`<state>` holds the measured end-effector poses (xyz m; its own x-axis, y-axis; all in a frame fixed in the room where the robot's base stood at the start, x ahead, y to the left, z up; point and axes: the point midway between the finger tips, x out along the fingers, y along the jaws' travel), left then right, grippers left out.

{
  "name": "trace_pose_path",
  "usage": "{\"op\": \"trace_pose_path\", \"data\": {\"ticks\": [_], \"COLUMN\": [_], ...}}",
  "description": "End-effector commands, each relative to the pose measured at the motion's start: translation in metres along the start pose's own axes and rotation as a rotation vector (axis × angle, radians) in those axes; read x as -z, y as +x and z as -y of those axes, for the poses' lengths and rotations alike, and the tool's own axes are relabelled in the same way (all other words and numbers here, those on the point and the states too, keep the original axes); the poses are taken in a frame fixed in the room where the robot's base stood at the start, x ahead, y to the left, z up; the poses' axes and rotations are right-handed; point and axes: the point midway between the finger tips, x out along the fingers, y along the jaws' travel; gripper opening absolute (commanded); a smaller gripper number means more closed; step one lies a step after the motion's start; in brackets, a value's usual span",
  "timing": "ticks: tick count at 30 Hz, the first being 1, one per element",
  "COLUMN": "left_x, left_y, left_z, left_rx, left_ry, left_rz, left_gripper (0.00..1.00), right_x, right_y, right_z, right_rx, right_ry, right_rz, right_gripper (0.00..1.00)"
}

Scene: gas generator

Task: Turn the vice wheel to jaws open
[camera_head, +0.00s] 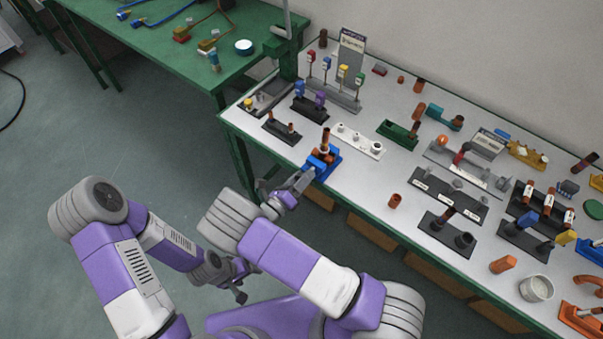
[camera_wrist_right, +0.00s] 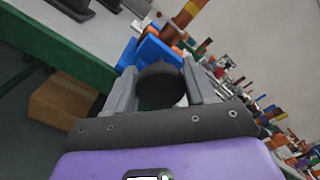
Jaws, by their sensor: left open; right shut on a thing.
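The blue vice (camera_head: 331,163) stands at the front left edge of the white-topped bench, with a brown-orange cylinder (camera_head: 325,142) upright at its jaws. In the right wrist view the vice body (camera_wrist_right: 152,48) is behind its black round wheel (camera_wrist_right: 160,88). My right gripper (camera_head: 303,181) reaches in from the front, and its two fingers are shut on the wheel's sides. The jaw gap is hidden. My left gripper (camera_head: 241,294) is open, low in front of the bench and away from the vice.
A white block with sockets (camera_head: 362,141) is right of the vice, and a dark stand (camera_head: 281,131) is left of it. Several pipes and fittings crowd the bench to the right. A green table (camera_head: 150,50) stands at the back left.

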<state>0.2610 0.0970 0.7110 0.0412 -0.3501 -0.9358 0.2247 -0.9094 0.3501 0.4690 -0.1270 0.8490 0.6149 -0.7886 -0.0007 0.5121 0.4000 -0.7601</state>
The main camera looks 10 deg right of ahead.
Motion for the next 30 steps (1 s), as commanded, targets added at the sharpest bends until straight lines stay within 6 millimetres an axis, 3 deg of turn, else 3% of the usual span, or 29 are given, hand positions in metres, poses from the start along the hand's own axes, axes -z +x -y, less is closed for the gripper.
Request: {"op": "trace_pose_path", "data": {"ticks": [12,30], "left_x": [-0.001,-0.001], "left_y": [-0.016,-0.019], "left_z": [-0.006,-0.007], "left_rx": [0.0,0.0], "left_ry": [0.0,0.0], "left_rz": [0.0,0.0], "left_gripper": [0.67,0.67], "right_x": [0.0,0.001], "right_y": [0.0,0.0], "right_z": [-0.001,-0.002], "right_rx": [-0.001,-0.001], "right_ry": [-0.271,-0.348], "right_rz": [0.001,0.001], "right_gripper": [0.24,0.24]}}
